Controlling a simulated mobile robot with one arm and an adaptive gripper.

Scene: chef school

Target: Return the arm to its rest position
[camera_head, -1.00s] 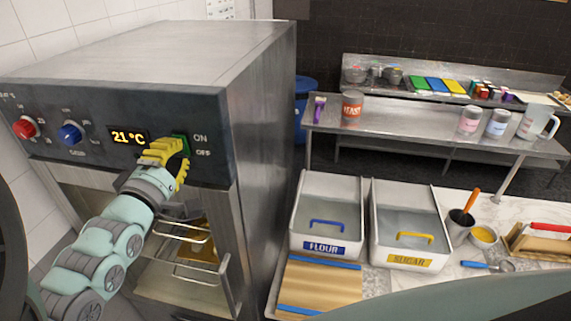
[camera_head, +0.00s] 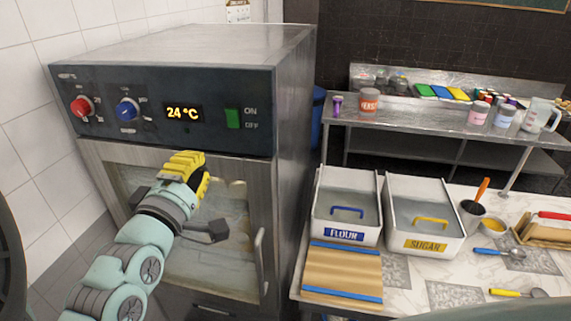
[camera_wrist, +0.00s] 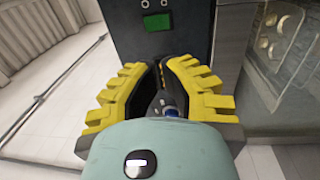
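My gripper (camera_head: 192,170) is in front of the oven (camera_head: 215,60), just below its dark control panel (camera_head: 205,130). It is apart from the green ON/OFF switch (camera_head: 233,118). In the wrist view, the two yellow fingers of my gripper (camera_wrist: 160,65) converge with their tips nearly together, and nothing is seen held between them. The green switch shows beyond them in the wrist view (camera_wrist: 157,22). My arm reaches in from the lower left of the head view, bent at the wrist.
The oven has a red knob (camera_head: 81,107), a blue knob (camera_head: 127,108), a display (camera_head: 183,113) reading 24 °C and a glass door with a handle (camera_head: 260,262). Right stand a flour bin (camera_head: 344,235) and a sugar bin (camera_head: 428,245) on a counter. A steel table (camera_head: 430,120) stands behind.

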